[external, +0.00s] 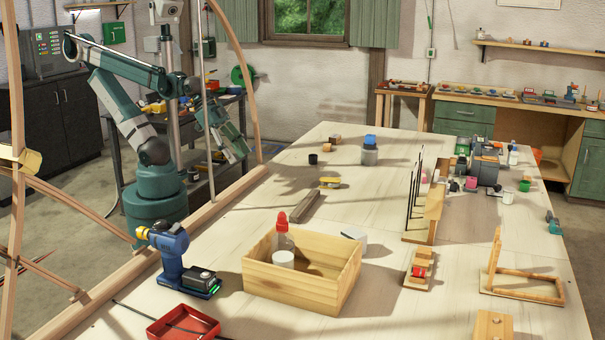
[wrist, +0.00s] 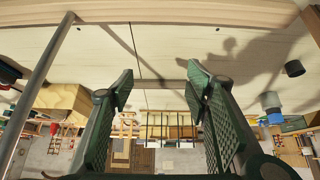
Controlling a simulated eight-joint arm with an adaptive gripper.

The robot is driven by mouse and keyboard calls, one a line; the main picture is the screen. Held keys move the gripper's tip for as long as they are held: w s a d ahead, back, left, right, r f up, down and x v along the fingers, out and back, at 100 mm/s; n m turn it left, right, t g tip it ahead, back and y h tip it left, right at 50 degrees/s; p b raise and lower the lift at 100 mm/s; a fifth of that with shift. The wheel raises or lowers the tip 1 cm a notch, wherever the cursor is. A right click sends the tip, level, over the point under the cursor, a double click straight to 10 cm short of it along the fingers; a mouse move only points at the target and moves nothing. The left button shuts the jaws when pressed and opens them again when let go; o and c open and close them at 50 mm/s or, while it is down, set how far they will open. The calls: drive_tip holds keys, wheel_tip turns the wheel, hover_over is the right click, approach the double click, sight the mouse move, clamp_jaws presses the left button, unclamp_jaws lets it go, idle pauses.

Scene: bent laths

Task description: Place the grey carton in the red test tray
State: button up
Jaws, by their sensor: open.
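A small pale grey carton (external: 354,240) lies on the table just behind the right rear corner of the open wooden box, which hides part of it. The red tray (external: 184,325) sits at the near left edge of the table, cut off by the picture's bottom, with a thin dark rod across it. My gripper (external: 240,153) is up at the table's far left edge, well away from both. In the wrist view my gripper (wrist: 160,86) has its two green fingers spread apart with nothing between them. I cannot make out the carton in the wrist view.
The wooden box (external: 300,292) holds a red-capped bottle and a white cup. A blue-lidded jar (external: 370,152), a wooden rack (external: 424,215) and a thin upright pole (external: 205,110) also stand around.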

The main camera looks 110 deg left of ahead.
drive_tip(key=w+d+r+m+t+h, duration=0.1)
drive_tip(key=w+d, duration=0.2)
drive_tip(key=w, duration=0.4)
drive_tip(key=w+d+r+m+h, duration=0.1)
drive_tip(key=w+d, duration=0.2)
drive_tip(key=w, duration=0.3)
drive_tip(key=m+t+h, duration=0.2)
drive_tip(key=m+h, duration=0.1)
approach(349, 230)
drive_tip(key=w+f, duration=0.1)
drive_tip(key=w+d+f+t+h, duration=0.1)
drive_tip(key=shift+w+f+m+h, duration=0.15)
drive_tip(key=shift+f+m+h, duration=0.15)
drive_tip(key=shift+m, duration=0.1)
drive_tip(key=shift+w+d+f+t, duration=0.1)
drive_tip(key=shift+w+f+t, duration=0.2)
drive_tip(key=shift+w+f, duration=0.05)
drive_tip(key=shift+x, duration=1.3)
drive_tip(key=shift+w, duration=0.1)
